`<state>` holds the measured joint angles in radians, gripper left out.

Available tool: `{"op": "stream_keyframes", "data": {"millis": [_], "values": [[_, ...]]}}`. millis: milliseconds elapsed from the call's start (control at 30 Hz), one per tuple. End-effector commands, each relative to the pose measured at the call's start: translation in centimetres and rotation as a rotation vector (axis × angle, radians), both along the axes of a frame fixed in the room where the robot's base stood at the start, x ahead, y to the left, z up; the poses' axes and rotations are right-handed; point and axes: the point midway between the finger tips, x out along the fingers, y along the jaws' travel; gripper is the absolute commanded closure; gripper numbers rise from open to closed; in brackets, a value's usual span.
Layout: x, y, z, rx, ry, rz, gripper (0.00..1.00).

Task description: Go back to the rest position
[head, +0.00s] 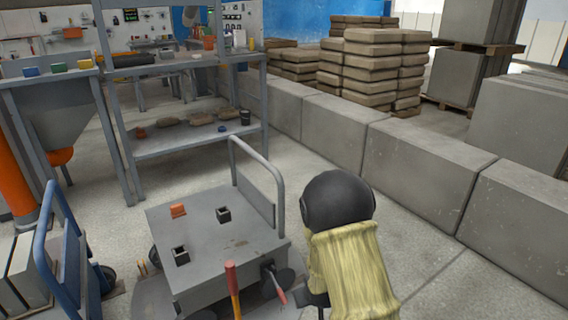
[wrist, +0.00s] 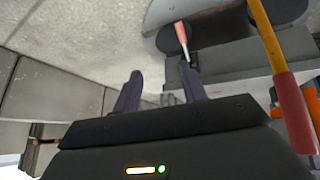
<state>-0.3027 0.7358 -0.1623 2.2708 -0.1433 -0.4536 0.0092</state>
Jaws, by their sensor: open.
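My gripper (wrist: 160,92) shows in the wrist view with its two dark fingers apart and nothing visible held between them. In the head view my arm, with a black joint and a straw-coloured sleeve, is at the lower right beside the grey cart (head: 215,255), and hides most of the gripper. A tool with a red and yellow handle (head: 233,285) stands at the cart's near side; it also shows in the wrist view (wrist: 283,85). A smaller red-handled tool (head: 276,287) is beside it, also in the wrist view (wrist: 181,38). Neither touches the fingers visibly.
The cart top carries an orange block (head: 178,210) and two black square holders (head: 223,214). A blue trolley (head: 70,250) stands left. A grey shelf (head: 190,140) is behind. A concrete block wall (head: 420,165) runs along the right; some floor (head: 425,270) is clear before it.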

Motion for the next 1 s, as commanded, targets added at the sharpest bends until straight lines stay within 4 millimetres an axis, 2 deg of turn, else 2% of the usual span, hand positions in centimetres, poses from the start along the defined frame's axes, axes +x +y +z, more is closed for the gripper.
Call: {"op": "stream_keyframes", "data": {"millis": [33,100,267,400,500,700,900,1000], "values": [[-0.6,-0.9,2.8,0.006,0.016,-0.032,0.58],[-1.8,-2.0,5.4,0.010,0.048,-0.072,0.58],[-5.1,-4.1,10.9,0.023,0.125,-0.153,0.58],[-8.5,-5.6,15.4,0.036,0.191,-0.215,0.58],[-11.1,-6.3,18.0,0.045,0.236,-0.250,0.58],[-15.2,-7.2,21.5,0.057,0.303,-0.299,0.58],[-18.6,-7.8,24.2,0.065,0.355,-0.332,0.58],[-19.0,-7.8,25.7,0.065,0.367,-0.336,0.58]]}}
